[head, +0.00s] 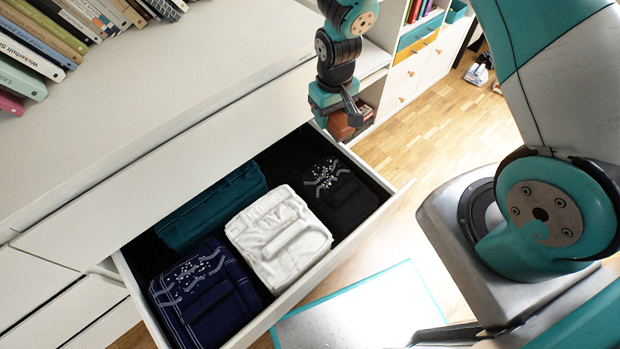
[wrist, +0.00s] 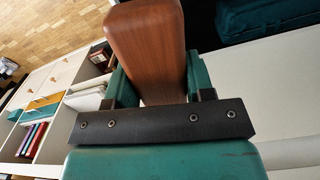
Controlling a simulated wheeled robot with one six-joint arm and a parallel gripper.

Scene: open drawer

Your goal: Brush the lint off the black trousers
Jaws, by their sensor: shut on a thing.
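My gripper (head: 338,104) hangs beyond the right back corner of the open drawer, above its level. It is shut on a wooden brush (wrist: 147,40), whose smooth brown back fills the space between the fingers in the wrist view. In the head view the brush (head: 340,127) shows reddish, partly behind the gripper; its bristles cannot be made out. The black trousers (head: 346,203) lie folded in the drawer's right section, with white lint specks on their upper part. The brush is apart from them.
The open drawer (head: 300,287) also holds folded white trousers (head: 278,240), a teal garment (head: 212,208) and a navy garment (head: 205,295) with white specks. The white dresser top (head: 150,95) lies behind, with books at its far left. Shelves stand at the back right.

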